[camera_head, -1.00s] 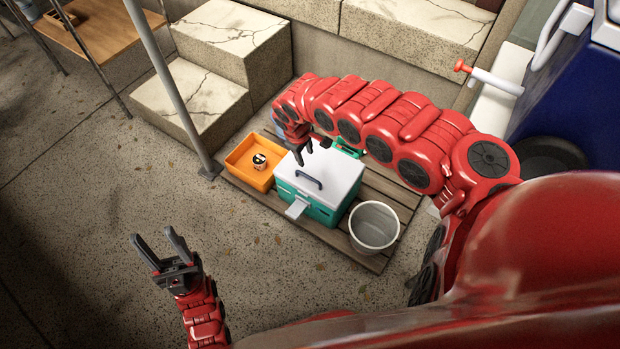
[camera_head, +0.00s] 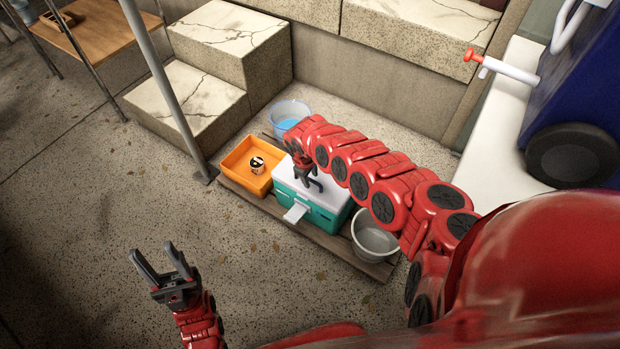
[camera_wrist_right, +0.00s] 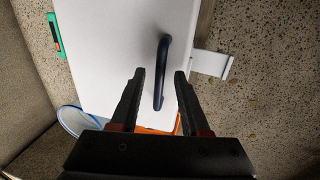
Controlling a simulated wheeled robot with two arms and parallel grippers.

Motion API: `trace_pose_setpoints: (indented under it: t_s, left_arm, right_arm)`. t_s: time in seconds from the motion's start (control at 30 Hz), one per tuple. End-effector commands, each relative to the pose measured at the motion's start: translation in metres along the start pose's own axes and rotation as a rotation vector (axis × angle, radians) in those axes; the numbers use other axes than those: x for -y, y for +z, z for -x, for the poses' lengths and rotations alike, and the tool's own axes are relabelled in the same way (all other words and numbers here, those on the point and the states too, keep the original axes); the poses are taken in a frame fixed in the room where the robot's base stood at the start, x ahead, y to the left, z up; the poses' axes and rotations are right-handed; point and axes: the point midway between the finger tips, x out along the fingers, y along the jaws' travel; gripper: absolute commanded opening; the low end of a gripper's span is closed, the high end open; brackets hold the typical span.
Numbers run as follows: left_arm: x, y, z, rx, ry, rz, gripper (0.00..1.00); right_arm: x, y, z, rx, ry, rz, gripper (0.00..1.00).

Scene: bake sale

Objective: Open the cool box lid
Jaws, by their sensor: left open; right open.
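The cool box (camera_head: 325,213) is teal with a white lid (camera_head: 338,184), which lies shut. A light latch tab (camera_head: 296,213) sticks out at its front. In the right wrist view, the dark lid handle (camera_wrist_right: 162,72) stands on the white lid (camera_wrist_right: 105,50), with the latch tab (camera_wrist_right: 212,64) to its right. My right gripper (camera_head: 318,186) is over the lid at the handle. In the wrist view its open fingers (camera_wrist_right: 160,74) lie either side of the handle's near end; whether they touch it I cannot tell. My left gripper (camera_head: 157,250) is open and empty, above the floor at lower left.
The cool box stands on a wooden pallet (camera_head: 243,196) between an orange tray (camera_head: 240,174), with a small round item (camera_head: 257,163) in it, and a grey bucket (camera_head: 372,240). A clear tub (camera_head: 290,108) is behind. A metal pole (camera_head: 160,80) rises at the left, near stone steps (camera_head: 190,95).

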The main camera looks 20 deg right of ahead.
Motion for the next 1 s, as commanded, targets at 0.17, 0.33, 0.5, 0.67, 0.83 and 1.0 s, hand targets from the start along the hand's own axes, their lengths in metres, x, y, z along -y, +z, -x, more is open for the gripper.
trace_pose_setpoints:
  t_s: [0.17, 0.33, 0.5, 0.67, 0.83, 1.0]
  left_arm:
    - [0.0000, 0.0000, -0.0004, 0.000, 0.000, 0.000, 0.50]
    - [0.0001, 0.0000, -0.0004, 0.000, 0.000, 0.000, 0.50]
    - [0.0000, 0.0000, -0.0004, 0.000, 0.000, 0.000, 0.50]
    - [0.0000, 0.0000, -0.0004, 0.000, 0.000, 0.000, 0.50]
    - [0.0000, 0.0000, -0.0003, 0.000, 0.000, 0.000, 0.50]
    - [0.0000, 0.0000, -0.0003, 0.000, 0.000, 0.000, 0.50]
  right_arm:
    - [0.0000, -0.0004, 0.0006, -0.001, 0.000, 0.000, 0.46]
    - [0.0000, -0.0005, 0.0007, -0.001, 0.000, 0.000, 0.15]
    - [0.0000, -0.0007, 0.0007, -0.002, 0.000, -0.001, 0.00]
    - [0.0000, -0.0007, 0.0008, -0.002, 0.000, -0.001, 0.00]
    - [0.0001, -0.0008, 0.0008, -0.002, 0.000, -0.001, 0.00]
    - [0.0001, -0.0009, 0.0008, -0.003, 0.000, -0.001, 0.00]
